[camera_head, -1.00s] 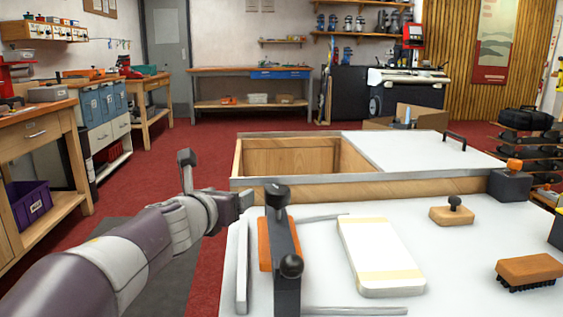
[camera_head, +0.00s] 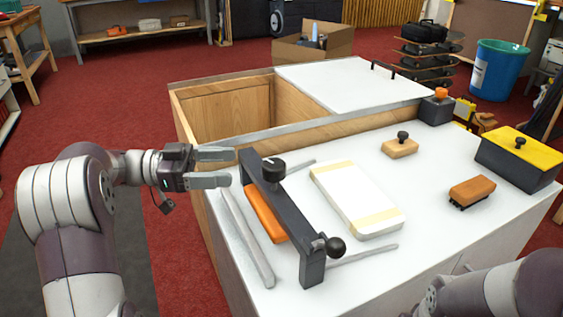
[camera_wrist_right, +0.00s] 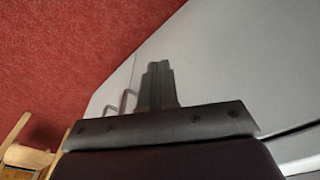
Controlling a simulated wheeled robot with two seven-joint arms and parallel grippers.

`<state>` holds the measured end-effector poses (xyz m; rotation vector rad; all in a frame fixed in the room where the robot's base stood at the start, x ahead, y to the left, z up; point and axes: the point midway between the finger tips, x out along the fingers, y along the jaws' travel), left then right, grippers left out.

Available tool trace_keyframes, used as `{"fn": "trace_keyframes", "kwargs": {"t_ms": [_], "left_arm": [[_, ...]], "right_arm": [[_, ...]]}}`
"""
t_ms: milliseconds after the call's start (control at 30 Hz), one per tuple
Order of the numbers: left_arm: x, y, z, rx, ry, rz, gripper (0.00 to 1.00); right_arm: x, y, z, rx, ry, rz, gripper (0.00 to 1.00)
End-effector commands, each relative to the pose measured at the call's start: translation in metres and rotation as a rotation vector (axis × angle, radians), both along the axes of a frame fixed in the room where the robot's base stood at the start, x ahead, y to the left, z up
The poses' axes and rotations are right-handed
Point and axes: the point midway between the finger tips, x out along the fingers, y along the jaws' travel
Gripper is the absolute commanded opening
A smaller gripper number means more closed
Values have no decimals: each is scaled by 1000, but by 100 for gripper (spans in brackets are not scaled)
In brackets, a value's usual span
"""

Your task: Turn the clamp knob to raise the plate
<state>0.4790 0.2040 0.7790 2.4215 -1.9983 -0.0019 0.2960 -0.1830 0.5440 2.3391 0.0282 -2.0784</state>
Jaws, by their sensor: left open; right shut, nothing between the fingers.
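The clamp (camera_head: 291,222) is a dark bar standing over an orange plate (camera_head: 267,213) on the white bench top. A black cylindrical knob (camera_head: 273,169) sits at its far end, and a black ball knob (camera_head: 335,246) at its near end. My left gripper (camera_head: 231,167) is open and empty, just left of the far knob, fingers pointing toward it and apart from it. My right gripper (camera_wrist_right: 158,82) shows in the right wrist view, shut and empty. In the head view only part of my right arm shows at bottom right; its gripper is out of frame.
A white block with yellow bands (camera_head: 356,197) lies right of the clamp. Beyond it are a wooden block with a knob (camera_head: 400,149), an orange brush (camera_head: 472,190) and a yellow-lidded box (camera_head: 518,158). An open wooden bin (camera_head: 232,112) lies behind.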

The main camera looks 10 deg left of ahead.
Motion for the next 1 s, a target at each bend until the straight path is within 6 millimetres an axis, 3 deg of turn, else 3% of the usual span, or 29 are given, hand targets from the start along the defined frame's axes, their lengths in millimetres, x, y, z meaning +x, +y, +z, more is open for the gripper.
{"fn": "trace_keyframes", "kwargs": {"t_ms": [300, 500, 867, 900, 1000], "left_arm": [[13, -73, -8, 2, -3, -3, 75], [21, -109, -4, 2, -4, -1, 75], [24, -120, 0, 0, -2, 3, 75], [24, -120, 0, 0, -2, 3, 72], [24, -120, 0, 0, -2, 3, 39]], "right_arm": [[0, 0, -42, 0, 0, 0, 0], [0, 0, -57, 0, 0, 0, 0], [0, 0, -59, 0, 0, 0, 0], [0, 0, -59, 0, 0, 0, 0], [0, 0, -59, 0, 0, 0, 0]]}}
